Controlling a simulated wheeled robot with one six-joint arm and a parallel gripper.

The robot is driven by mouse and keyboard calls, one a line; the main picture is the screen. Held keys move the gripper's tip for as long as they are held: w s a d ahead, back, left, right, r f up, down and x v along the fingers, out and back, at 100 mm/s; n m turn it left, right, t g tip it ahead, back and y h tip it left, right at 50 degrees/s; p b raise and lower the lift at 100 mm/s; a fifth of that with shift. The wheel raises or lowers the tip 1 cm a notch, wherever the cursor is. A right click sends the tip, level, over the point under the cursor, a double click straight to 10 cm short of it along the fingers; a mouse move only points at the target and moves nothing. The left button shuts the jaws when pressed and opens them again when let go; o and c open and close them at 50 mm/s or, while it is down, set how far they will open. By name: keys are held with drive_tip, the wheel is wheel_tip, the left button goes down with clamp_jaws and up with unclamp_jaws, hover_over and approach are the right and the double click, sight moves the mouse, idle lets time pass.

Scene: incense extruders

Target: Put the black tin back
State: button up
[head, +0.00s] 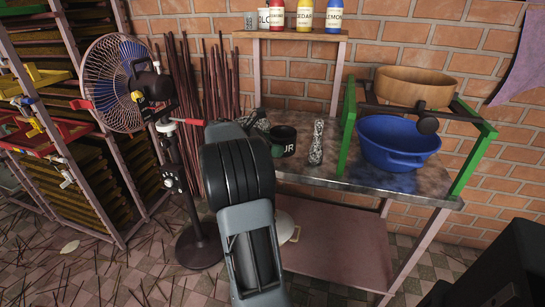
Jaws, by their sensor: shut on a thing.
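The black tin (288,141) is at the left part of the metal-topped table, with its dark round top upright and white letters ending in "UR" on its side. My arm reaches up from the bottom of the picture and hides most of my gripper (270,144). The part that shows is against the left side of the tin, and it is shut on the tin. Whether the tin's base touches the table top is hard to tell.
A speckled upright cylinder (317,143) stands just right of the tin. A blue basin (397,143) sits within a green frame (348,125), below a wooden bowl (415,87). Several labelled bottles stand on the raised shelf (290,34). A fan (118,82) stands left.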

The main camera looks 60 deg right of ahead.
drive_tip(key=shift+w+d+f, duration=0.15)
drive_tip(key=shift+d+f, duration=0.2)
drive_tip(key=shift+f, duration=0.2)
wheel_tip(320, 180, down, 3)
drive_tip(key=shift+w+d+f+b, duration=0.1)
drive_tip(key=shift+f+b, duration=0.05)
drive_tip(key=shift+b, duration=0.5)
drive_tip(key=o, duration=0.9)
